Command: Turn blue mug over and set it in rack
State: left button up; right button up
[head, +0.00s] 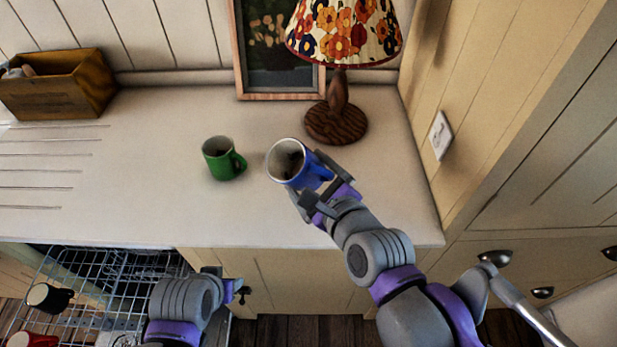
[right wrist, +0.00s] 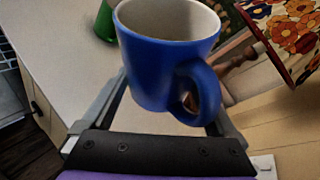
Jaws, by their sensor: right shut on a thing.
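The blue mug (head: 316,175) is held over the counter, to the right of the green mug. Its pale, dark-shadowed opening faces up and toward the head camera, and it looks tilted to the left. My right gripper (head: 318,180) is shut on it. In the right wrist view the blue mug (right wrist: 160,68) sits between the fingers, with its handle on the right side, toward the camera. The wire rack (head: 105,295) is at lower left, below counter height. My left gripper (head: 238,291) is low beside the rack, and its fingers are mostly hidden.
A green mug (head: 221,160) stands upright on the counter (head: 130,215). A lamp (head: 337,120) and a framed picture (head: 280,55) stand behind. A black mug (head: 47,297) and a red mug (head: 32,340) are in the rack. A wooden box (head: 62,88) is at back left.

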jog(key=shift+w, duration=0.1)
jog(key=shift+r, duration=0.1)
jog(key=shift+m+g, duration=0.4)
jog(key=shift+m, duration=0.1)
jog(key=shift+d+r+m+g+y+p, duration=0.1)
jog(key=shift+m+g+y+p, duration=0.25)
jog(key=shift+m+p, duration=0.45)
jog(key=shift+w+m+g+y, duration=0.1)
jog(key=shift+m+g+y, duration=0.4)
jog(key=shift+m, duration=0.3)
jog(key=shift+y, duration=0.25)
jog(key=shift+s, duration=0.2)
